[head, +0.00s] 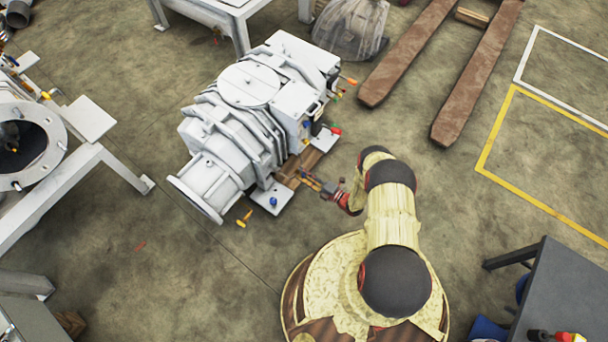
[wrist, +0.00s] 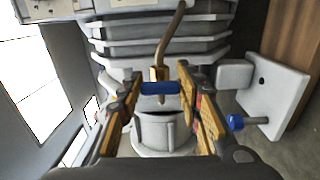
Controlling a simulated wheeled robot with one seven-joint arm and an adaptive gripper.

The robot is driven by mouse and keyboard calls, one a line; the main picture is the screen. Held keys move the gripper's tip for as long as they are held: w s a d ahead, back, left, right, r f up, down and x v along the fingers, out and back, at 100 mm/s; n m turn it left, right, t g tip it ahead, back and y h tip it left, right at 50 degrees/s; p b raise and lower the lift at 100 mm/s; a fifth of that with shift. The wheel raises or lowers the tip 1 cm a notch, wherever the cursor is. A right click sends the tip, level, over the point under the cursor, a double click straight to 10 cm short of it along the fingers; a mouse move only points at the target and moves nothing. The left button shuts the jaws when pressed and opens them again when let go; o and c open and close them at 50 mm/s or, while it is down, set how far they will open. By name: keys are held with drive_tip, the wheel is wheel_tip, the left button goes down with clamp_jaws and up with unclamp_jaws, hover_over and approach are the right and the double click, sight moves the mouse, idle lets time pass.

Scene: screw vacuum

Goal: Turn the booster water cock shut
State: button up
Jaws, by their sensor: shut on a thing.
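The water cock shows in the wrist view as a brass body (wrist: 159,74) with a bent brass pipe (wrist: 170,35) rising from it and a short blue handle (wrist: 160,88) lying crosswise. My gripper (wrist: 159,86) has its yellow-padded fingers on either side of the blue handle, shut on it. The cock stands just above a white round fitting (wrist: 165,132) on the white ribbed pump (wrist: 160,45). In the head view my gripper (head: 306,180) reaches in at the lower right side of the pump (head: 250,85); I cannot make out the cock there.
A pump foot (wrist: 275,92) with a blue-headed bolt (wrist: 236,122) is close on the right in the wrist view. Wooden blocks (head: 306,163) lie under the pump. A yellow-handled tool (head: 244,217) lies on the floor. A dark table (head: 565,290) is at lower right. Floor between is clear.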

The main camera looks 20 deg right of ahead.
idle(0.3)
drive_tip(key=o, duration=1.1)
drive_tip(key=shift+o, duration=0.5)
drive_tip(key=v, duration=1.2)
